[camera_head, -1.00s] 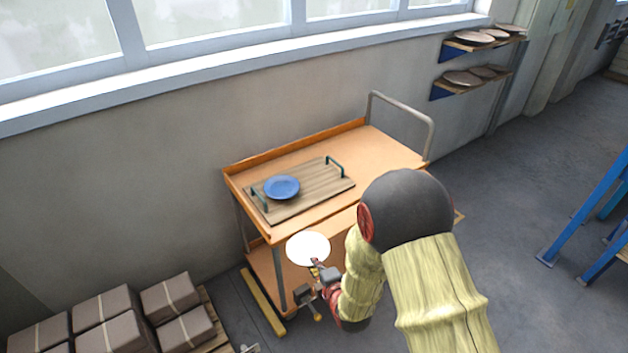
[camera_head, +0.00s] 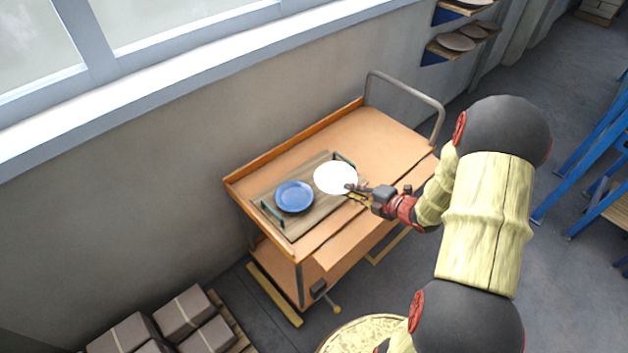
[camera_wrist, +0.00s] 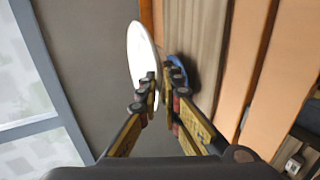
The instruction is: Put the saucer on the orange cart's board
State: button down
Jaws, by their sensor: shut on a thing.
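The white saucer (camera_head: 335,178) is held at its edge in my gripper (camera_head: 354,190), which is shut on it. In the head view it overlaps the right part of the wooden board (camera_head: 300,228) on the orange cart (camera_head: 375,142); whether it touches the board is hard to tell. The wrist view shows the saucer (camera_wrist: 142,65) nearly edge-on between my fingertips (camera_wrist: 162,95), seemingly above the board (camera_wrist: 190,40). A blue plate (camera_head: 294,197) lies on the board's left part and is partly hidden behind my fingers in the wrist view (camera_wrist: 178,72).
The board has a green handle at each end, the left one (camera_head: 272,212) near the blue plate. The cart's grey push bar (camera_head: 410,88) rises at its right end. Boxes (camera_head: 185,312) stand at lower left. The cart top right of the board is clear.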

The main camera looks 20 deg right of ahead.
aim_at(344, 180)
jog(key=w+f, duration=0.1)
jog(key=w, duration=0.1)
jog(key=w+f+b, duration=0.1)
jog(key=w, duration=0.2)
jog(key=w+d+f, duration=0.1)
jog(key=w, duration=0.1)
jog(key=shift+w+f+b, duration=0.2)
jog(key=shift+f+b, duration=0.1)
jog(key=shift+b, duration=0.1)
jog(key=w+f+b, duration=0.1)
jog(key=w+f, duration=0.1)
jog(key=w+d+f, duration=0.1)
jog(key=w+f, duration=0.2)
jog(key=shift+w+f+b, duration=0.15)
jog(key=shift+f+b, duration=0.1)
jog(key=shift+b, duration=0.15)
jog(key=shift+w+f, duration=0.1)
jog(key=shift+f, duration=0.15)
jog(key=shift+w+d+f+b, duration=0.1)
jog(key=shift+f+b, duration=0.55)
jog(key=shift+f, duration=0.9)
jog(key=shift+f, duration=0.1)
jog(key=c, duration=2.3)
grip_release()
